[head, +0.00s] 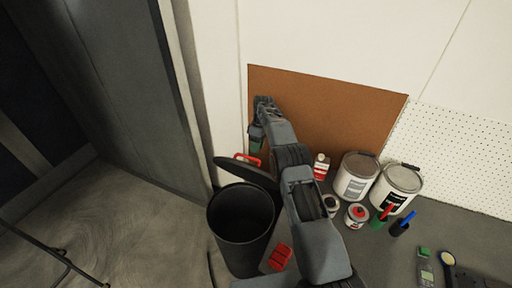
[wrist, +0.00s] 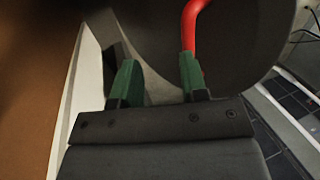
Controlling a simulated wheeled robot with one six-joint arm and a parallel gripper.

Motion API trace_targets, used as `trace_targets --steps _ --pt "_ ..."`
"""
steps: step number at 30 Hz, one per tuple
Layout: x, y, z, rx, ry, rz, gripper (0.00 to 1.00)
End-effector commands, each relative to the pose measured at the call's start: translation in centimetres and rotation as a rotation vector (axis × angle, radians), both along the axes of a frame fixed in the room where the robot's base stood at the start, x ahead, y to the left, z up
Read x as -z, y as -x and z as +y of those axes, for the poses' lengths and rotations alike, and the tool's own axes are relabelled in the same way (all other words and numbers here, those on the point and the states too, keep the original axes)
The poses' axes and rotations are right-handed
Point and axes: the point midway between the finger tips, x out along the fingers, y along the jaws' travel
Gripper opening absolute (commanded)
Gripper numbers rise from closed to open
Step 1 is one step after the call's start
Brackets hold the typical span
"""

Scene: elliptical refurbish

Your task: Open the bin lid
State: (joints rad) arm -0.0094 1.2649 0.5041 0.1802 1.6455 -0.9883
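The black bin (head: 240,228) stands on the floor, and its dark interior shows from above in the head view. Its dark lid (head: 246,172) is raised and tilted at the back of the rim. The red lid handle (head: 250,159) is on the lid's upper side; in the wrist view the red handle (wrist: 189,28) runs down to my right finger. My gripper (head: 256,138) is just above and behind the raised lid. Its green fingers (wrist: 158,82) are apart with nothing clearly between them. I cannot tell whether the right finger touches the handle.
Paint cans (head: 357,177), a small red-capped can (head: 357,215) and several small tools stand on the grey worktop (head: 375,262) right of my arm. A brown board (head: 325,105) is close behind my gripper.

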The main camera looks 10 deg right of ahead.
Motion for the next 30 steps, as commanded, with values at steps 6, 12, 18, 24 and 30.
trace_targets --steps 6,12,18,24,30 --pt "-2.3 -0.3 -0.3 -0.002 0.0 -0.001 0.4" --pt "-3.6 -0.4 -0.3 -0.007 0.0 0.001 0.4" --pt "-4.0 -0.4 -0.2 -0.009 0.001 0.002 0.4" --pt "-4.0 -0.4 -0.1 -0.01 0.001 0.002 0.4" --pt "-4.0 -0.4 -0.2 -0.009 0.0 0.002 0.4"
